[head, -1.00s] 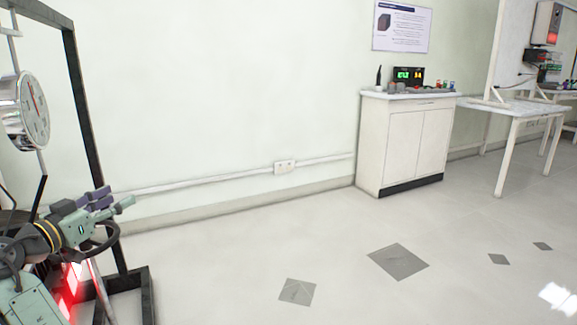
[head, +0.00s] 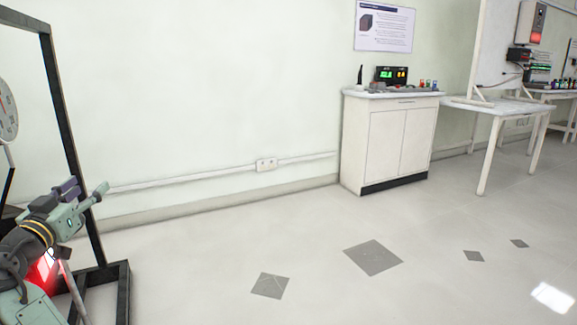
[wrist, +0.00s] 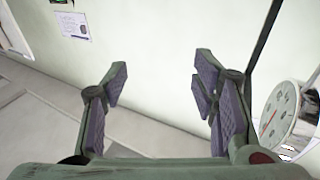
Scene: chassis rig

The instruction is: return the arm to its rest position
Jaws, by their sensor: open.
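My arm shows at the lower left of the head view, with my gripper (head: 88,196) at its end pointing right, beside the dark frame. In the wrist view my gripper (wrist: 160,85) has its two purple-padded fingers spread wide apart. Nothing is between them; pale wall and floor show through the gap. The arm's lower part is cut off by the picture edge.
A dark metal frame (head: 68,130) stands close behind my arm, with a round dial (wrist: 288,115) at the right of the wrist view. A white cabinet (head: 385,145) and a white table (head: 500,107) stand farther right. The middle floor is clear.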

